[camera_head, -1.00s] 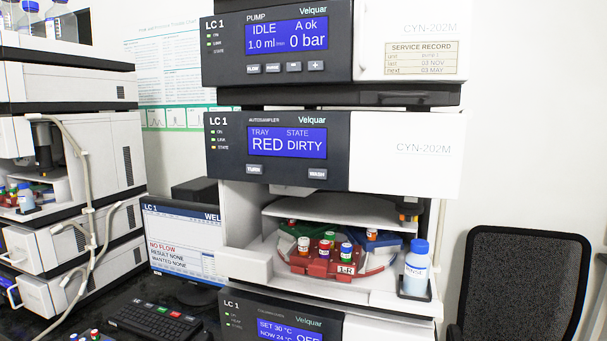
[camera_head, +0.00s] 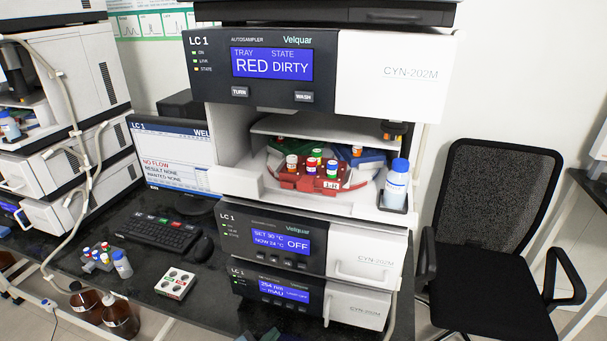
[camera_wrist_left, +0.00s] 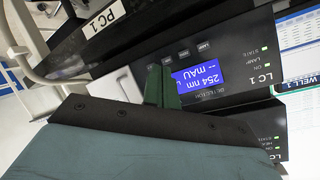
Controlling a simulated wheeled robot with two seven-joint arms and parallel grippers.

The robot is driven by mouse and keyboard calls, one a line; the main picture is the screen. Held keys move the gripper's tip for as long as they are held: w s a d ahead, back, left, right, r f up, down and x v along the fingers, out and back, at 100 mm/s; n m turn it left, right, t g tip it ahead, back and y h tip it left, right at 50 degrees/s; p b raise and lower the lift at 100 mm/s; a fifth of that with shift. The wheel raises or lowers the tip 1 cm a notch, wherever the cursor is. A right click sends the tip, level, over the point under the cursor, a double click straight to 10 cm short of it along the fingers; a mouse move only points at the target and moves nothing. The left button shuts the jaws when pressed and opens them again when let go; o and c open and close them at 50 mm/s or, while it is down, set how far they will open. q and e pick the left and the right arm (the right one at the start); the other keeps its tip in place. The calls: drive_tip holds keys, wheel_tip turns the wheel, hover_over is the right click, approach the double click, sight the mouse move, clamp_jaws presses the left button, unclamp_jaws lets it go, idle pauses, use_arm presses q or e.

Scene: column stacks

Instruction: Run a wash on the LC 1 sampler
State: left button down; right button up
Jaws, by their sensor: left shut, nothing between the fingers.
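The LC 1 autosampler (camera_head: 384,80) is at the upper middle of the head view. Its screen (camera_head: 272,64) reads tray RED, state DIRTY. Below the screen are the TURN button (camera_head: 240,91) and, to its right, the WASH button (camera_head: 304,97). A red tray (camera_head: 300,182) marked 1-R with several capped vials sits in the open bay. A blue-capped bottle (camera_head: 397,184) stands at the bay's right. My left gripper (camera_wrist_left: 163,88) shows in the left wrist view, shut and empty, in front of the detector (camera_wrist_left: 225,65). My right gripper is not in view.
Below the sampler are the column oven (camera_head: 350,245) and detector. A monitor (camera_head: 165,150), keyboard (camera_head: 155,232), vial rack (camera_head: 97,258) and small white block (camera_head: 175,284) are on the dark bench at left. A black chair (camera_head: 500,210) stands at right.

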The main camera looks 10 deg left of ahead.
use_arm(q)
drive_tip(key=w+d+r+m+t+h+p, duration=0.1)
drive_tip(key=w+r+m+t, duration=0.2)
drive_tip(key=r, duration=1)
drive_tip(key=m+t+h+p, duration=0.5)
drive_tip(key=m+t+h, duration=0.2)
drive_tip(key=m, duration=0.1)
approach(304, 96)
drive_tip(key=s+d+r, duration=0.2)
drive_tip(key=s+r, duration=0.3)
drive_tip(key=s, duration=0.1)
drive_tip(key=shift+w, duration=0.15)
drive_tip(key=w+b, duration=0.1)
drive_tip(key=w, duration=0.7)
drive_tip(key=shift+w+d, duration=0.2)
drive_tip(key=shift+w, duration=0.1)
drive_tip(key=shift+w, duration=0.1)
drive_tip(key=shift+w+b, duration=0.3)
